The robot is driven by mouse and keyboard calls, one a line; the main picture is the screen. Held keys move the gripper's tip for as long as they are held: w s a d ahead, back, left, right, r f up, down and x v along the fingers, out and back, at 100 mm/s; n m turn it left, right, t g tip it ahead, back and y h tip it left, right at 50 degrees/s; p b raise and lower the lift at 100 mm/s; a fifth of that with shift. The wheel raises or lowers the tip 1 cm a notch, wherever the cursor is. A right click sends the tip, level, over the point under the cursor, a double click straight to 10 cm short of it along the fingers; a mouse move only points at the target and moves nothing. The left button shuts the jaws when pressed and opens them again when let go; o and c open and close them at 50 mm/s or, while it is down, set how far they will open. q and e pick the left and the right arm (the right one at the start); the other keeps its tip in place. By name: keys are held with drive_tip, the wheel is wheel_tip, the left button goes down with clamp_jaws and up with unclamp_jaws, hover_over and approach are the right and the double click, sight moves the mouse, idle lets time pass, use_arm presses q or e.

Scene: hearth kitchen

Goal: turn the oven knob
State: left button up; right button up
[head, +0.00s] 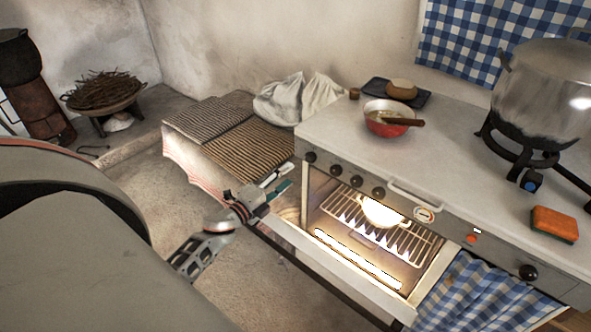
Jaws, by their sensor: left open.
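The white stove has a row of dark oven knobs (357,181) along the left part of its front panel, above the lit oven (352,225). A round dial (424,214), a small red knob or light (471,239) and another dark knob (528,272) sit farther right on the panel. I cannot tell which is the oven knob. My left gripper (283,178) is open and empty, in front of the stove's left corner, left of and lower than the leftmost knob in the picture. It appears apart from the knobs. My right gripper is out of view.
The oven door (310,248) hangs open below the panel, with a white pot (382,212) on the rack inside. A bar handle (412,201) juts from the panel. A red pan (389,125), a sponge (554,223) and a large pot (545,90) are above.

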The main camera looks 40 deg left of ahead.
use_arm(q)
drive_tip(key=shift+s, duration=1.3)
drive_tip(key=s+d+f+n+g+y, duration=0.15)
drive_tip(key=s+n+g, duration=0.25)
drive_tip(key=s, duration=0.4)
drive_tip(key=s+d+n+g+y, duration=0.2)
drive_tip(key=s+d+n+g, duration=0.15)
drive_tip(key=s, duration=0.35)
drive_tip(key=s+d+f+n+g+y, duration=0.1)
drive_tip(key=s+d+n+g+y, duration=0.1)
drive_tip(key=s+n+g, duration=0.45)
drive_tip(key=d+f+n+t+h, duration=0.1)
drive_tip(key=d+f+t+h, duration=0.5)
drive_tip(key=d+f, duration=0.7)
drive_tip(key=d+h, duration=0.1)
drive_tip(key=d, duration=0.2)
drive_tip(key=shift+d+f+n+t, duration=0.3)
drive_tip(key=shift+d+f, duration=0.05)
